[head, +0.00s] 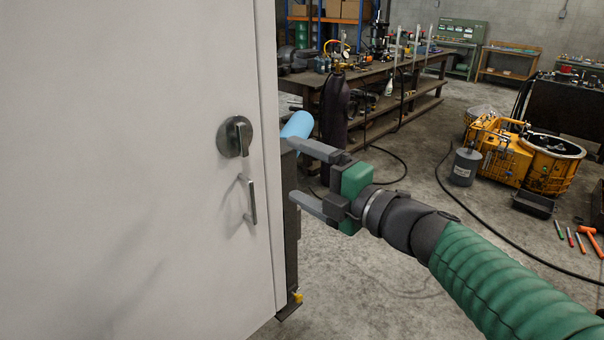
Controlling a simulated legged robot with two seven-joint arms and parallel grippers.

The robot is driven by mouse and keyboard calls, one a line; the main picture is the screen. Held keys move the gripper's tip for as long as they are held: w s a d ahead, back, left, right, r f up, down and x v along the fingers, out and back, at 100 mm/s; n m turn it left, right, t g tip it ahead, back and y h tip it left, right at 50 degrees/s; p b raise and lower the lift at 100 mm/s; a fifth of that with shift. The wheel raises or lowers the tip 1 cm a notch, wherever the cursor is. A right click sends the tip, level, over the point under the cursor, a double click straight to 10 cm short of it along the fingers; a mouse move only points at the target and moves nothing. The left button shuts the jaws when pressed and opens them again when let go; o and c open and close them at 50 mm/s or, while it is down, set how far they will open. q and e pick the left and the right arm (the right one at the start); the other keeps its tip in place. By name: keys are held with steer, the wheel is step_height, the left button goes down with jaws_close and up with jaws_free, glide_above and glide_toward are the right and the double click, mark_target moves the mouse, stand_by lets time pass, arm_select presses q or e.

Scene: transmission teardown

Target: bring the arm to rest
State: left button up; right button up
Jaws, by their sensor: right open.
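My right gripper (312,178) comes in from the right on a green-sleeved arm. Its two grey fingers are spread apart with nothing between them. They point left toward the edge of a large white cabinet door (130,150), which fills the left of the view. The door carries a dark round knob (234,138) and a slim bar handle (252,201). The fingertips are close to the door's edge; whether they touch anything there I cannot tell. My left gripper does not show.
A light blue cylinder (297,125) shows just behind the upper finger. A workbench (385,72) with tools and a dark gas cylinder (334,115) stand behind. Yellow machinery (500,160), a grey can (465,166) and hand tools (590,240) are on the floor at right. The floor below my arm is clear.

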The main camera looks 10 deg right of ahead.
steer(key=shift+f, duration=0.1)
steer(key=s+d+f+m+g+h, duration=0.15)
steer(key=d+f+m+h, duration=0.4)
steer(key=f+m, duration=0.55)
steer(key=s+d+f+m+g+h, duration=0.15)
steer(key=d+f+m+h, duration=0.45)
steer(key=f, duration=0.8)
steer(key=s+a+f+m+g, duration=0.1)
steer(key=s+f+m+g, duration=0.7)
steer(key=s+f, duration=0.8)
steer(key=shift+s+a+g+y, duration=0.15)
steer(key=shift+s+g+y, duration=0.35)
steer(key=shift+s, duration=0.25)
